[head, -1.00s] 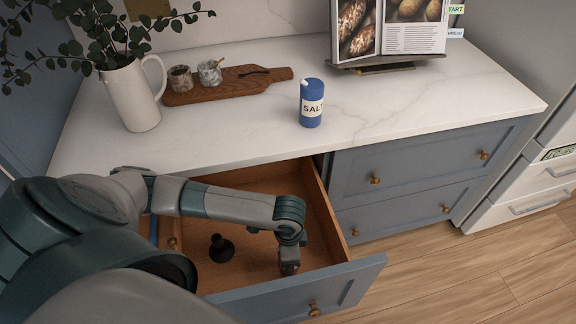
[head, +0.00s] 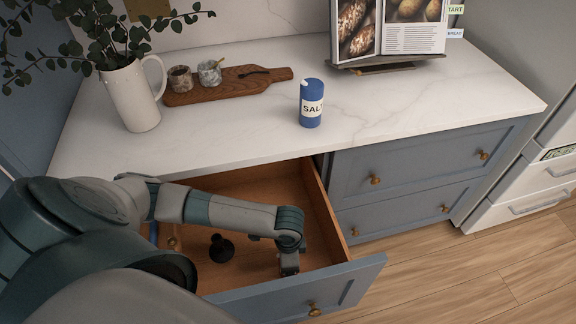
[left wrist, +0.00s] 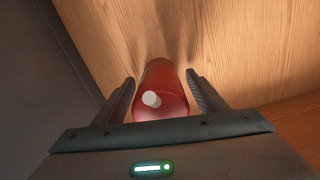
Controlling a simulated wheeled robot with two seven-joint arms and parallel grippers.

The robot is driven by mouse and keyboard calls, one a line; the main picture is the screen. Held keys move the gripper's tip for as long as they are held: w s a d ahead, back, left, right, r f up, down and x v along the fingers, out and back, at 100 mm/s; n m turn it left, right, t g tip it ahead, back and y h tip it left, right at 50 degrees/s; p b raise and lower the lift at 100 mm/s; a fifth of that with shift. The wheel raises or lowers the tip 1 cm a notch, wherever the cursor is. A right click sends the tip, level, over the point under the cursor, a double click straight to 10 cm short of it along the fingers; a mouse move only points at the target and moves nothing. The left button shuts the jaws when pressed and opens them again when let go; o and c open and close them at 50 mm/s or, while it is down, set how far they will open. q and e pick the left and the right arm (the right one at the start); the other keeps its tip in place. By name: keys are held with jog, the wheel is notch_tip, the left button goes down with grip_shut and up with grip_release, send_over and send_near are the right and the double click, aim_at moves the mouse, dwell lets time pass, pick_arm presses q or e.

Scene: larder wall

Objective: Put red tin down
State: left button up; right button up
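The red tin (left wrist: 168,95) shows in the left wrist view, with a pale round spot on its near end. It stands between the two fingers of my left gripper (left wrist: 162,88), which look spread with a narrow gap on each side. Wooden drawer boards lie beyond it. In the head view my left gripper (head: 289,267) points down inside the open drawer (head: 322,215), towards its right front. The tin cannot be made out there, hidden by the gripper. My right gripper is not in view.
A dark knob-shaped object (head: 221,248) stands in the drawer left of the gripper. The drawer front (head: 345,285) and side walls are close by.

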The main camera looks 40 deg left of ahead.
pick_arm(q)
jog(key=shift+r, duration=0.15)
notch_tip(320, 180, up, 12)
dwell(0.7)
dwell(0.6)
